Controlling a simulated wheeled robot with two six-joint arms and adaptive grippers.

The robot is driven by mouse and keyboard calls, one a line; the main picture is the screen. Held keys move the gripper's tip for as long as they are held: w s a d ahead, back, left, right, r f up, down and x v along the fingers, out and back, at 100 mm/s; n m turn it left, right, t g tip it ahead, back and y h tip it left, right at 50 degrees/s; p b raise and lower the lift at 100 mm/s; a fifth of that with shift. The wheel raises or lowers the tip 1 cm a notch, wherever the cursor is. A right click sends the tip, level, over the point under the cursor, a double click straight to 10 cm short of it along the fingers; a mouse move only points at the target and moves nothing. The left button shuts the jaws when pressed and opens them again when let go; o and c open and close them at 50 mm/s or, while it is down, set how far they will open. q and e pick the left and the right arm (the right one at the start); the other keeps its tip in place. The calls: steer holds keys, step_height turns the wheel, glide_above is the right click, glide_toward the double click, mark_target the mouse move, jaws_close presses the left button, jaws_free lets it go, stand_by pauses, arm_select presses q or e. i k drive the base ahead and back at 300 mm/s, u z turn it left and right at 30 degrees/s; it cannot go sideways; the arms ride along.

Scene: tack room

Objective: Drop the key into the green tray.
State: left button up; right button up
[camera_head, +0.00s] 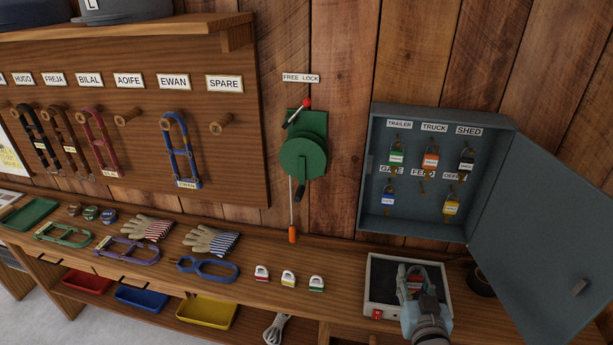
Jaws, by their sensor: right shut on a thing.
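The green tray (30,214) lies at the far left of the bench and looks empty. My right gripper (413,277) is low over a white-rimmed box (373,277) at the bench's right end, far from the green tray. I cannot tell whether the key touches the box floor. My left gripper is not in view.
An open grey key cabinet (443,220) with several tagged keys hangs behind; its door (545,250) swings out right of my gripper.

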mark_target(33, 216)
steer(key=u, duration=1.6)
